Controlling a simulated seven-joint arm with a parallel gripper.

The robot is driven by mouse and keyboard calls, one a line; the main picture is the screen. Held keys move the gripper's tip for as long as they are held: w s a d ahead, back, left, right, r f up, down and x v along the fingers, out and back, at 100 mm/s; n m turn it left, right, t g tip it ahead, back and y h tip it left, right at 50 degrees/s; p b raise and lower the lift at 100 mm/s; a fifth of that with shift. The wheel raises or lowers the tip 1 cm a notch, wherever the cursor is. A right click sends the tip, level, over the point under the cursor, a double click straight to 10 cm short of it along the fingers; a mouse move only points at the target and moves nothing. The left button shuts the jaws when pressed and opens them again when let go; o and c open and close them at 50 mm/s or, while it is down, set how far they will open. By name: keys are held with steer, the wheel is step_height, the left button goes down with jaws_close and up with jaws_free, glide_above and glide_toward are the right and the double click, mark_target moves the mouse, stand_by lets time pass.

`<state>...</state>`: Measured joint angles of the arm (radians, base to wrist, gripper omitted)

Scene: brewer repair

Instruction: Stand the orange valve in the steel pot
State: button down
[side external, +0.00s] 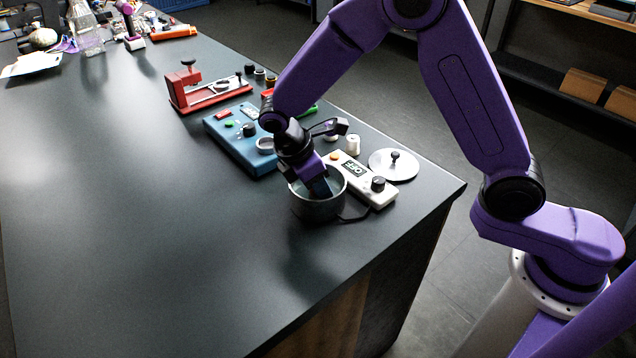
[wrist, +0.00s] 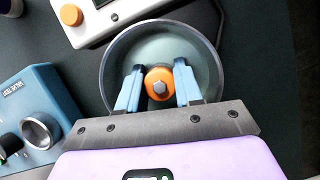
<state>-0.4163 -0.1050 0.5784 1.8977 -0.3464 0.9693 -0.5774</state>
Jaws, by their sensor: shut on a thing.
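The steel pot (side external: 318,207) stands on the dark table near its right edge. It also shows in the wrist view (wrist: 110,63) as a round rim with a pale inside. The orange valve (wrist: 159,83) is between my two blue fingers, with a grey hex top facing the camera. My gripper (wrist: 160,86) is shut on the valve, and the fingers reach down inside the pot's rim. In the side view my gripper (side external: 322,188) points down into the pot, and the valve is hidden there. I cannot tell whether the valve touches the pot's floor.
A white control box (side external: 352,173) with a dark knob stands right beside the pot. A blue tester box (side external: 236,140) is behind it to the left. A pale round lid (side external: 394,165) lies to the right. A red stand (side external: 190,88) is farther back. The table's left and front are clear.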

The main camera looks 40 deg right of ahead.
steer(key=shift+f, duration=0.2)
stand_by(0.3)
steer(key=shift+c, duration=1.5)
jaws_free()
steer(key=shift+o, duration=0.2)
step_height(320, 180, up, 12)
steer(key=shift+r, duration=0.15)
steer(key=s+d+m+y, duration=0.1)
steer(key=s+d, duration=0.2)
steer(key=s, duration=0.5)
steer(key=s+d+f+m+y, duration=0.1)
steer(key=s+d, duration=0.3)
steer(key=s, duration=0.5)
steer(key=s+d+f+t+y, duration=0.1)
steer(key=s+d, duration=0.3)
steer(key=s, duration=0.5)
steer(key=shift+m+y, duration=0.4)
steer(key=shift+y, duration=0.4)
